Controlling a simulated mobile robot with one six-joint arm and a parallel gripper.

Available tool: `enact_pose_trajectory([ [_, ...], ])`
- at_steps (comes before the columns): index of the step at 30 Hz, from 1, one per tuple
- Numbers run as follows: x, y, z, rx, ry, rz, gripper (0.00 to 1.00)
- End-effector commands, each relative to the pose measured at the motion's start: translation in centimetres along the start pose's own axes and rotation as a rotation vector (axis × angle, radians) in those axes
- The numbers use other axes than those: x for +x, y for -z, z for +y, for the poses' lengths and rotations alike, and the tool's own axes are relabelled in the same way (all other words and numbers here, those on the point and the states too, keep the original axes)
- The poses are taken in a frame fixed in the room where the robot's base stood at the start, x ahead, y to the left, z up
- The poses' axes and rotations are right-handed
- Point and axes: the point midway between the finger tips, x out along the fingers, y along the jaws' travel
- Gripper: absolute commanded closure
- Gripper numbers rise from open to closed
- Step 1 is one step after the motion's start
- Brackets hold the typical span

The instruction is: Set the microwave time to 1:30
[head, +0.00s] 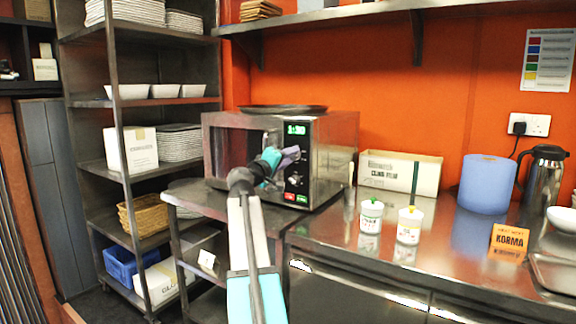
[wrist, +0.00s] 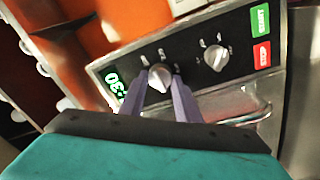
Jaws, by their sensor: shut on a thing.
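The microwave (head: 335,150) stands on the steel counter, its control panel facing me. Its green display (head: 297,129) appears to read 1:30 in the head view; in the wrist view the display (wrist: 116,86) is tilted and partly hidden by a finger. My gripper (head: 290,155) is at the panel, its two purple fingers shut on the knob nearer the display (wrist: 160,76). A second knob (wrist: 216,58) sits apart from the fingers, between the held knob and the green START button (wrist: 260,20) and red STOP button (wrist: 263,55). In the head view my gripper hides the held knob.
A dark round tray (head: 283,109) lies on top of the microwave. Two white tubs, one of them (head: 371,216), stand right of it on the counter (head: 340,245).

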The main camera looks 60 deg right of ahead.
Motion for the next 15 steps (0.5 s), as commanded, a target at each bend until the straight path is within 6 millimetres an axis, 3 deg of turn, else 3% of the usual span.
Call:
enact_pose_trajectory([
  [15,0.12,0.32,0.37,0.049,-0.007,0.004,0.92],
])
